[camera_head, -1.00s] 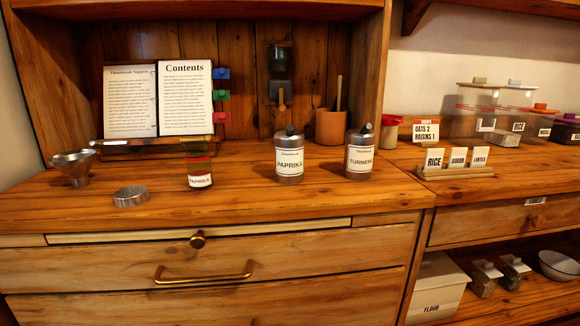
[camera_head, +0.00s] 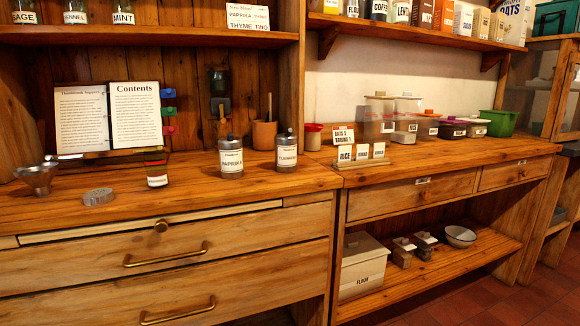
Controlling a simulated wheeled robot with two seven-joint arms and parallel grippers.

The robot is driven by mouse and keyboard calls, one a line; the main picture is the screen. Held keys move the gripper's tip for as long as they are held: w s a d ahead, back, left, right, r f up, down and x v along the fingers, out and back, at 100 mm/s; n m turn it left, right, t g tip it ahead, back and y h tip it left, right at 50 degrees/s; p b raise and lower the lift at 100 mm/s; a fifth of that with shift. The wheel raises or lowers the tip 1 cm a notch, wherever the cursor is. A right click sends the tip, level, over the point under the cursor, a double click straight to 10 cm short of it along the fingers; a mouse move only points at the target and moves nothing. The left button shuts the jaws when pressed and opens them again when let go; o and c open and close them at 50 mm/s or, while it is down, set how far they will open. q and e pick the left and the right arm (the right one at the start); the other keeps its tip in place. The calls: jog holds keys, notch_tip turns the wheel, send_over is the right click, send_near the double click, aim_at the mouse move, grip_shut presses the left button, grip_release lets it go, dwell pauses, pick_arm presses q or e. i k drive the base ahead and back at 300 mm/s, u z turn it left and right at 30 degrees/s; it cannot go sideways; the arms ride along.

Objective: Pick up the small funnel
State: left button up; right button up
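The small funnel (camera_head: 37,177) is a grey metal funnel on the left end of the wooden counter (camera_head: 120,207). It stands with its wide mouth up, close to the left edge of the head view. A round metal lid (camera_head: 98,196) lies on the counter to its right. Neither of my grippers shows in the view, and nothing touches the funnel.
A glass paprika jar (camera_head: 157,170) and two metal canisters, paprika (camera_head: 230,158) and turmeric (camera_head: 286,152), stand right of the funnel. An open book (camera_head: 108,116) stands behind. Drawer handles (camera_head: 165,255) stick out below the counter. Red-tiled floor (camera_head: 480,297) is clear at lower right.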

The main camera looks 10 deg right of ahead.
aim_at(39, 176)
jog(key=z, duration=1.7)
jog(key=i, duration=1)
jog(key=u, duration=3.6)
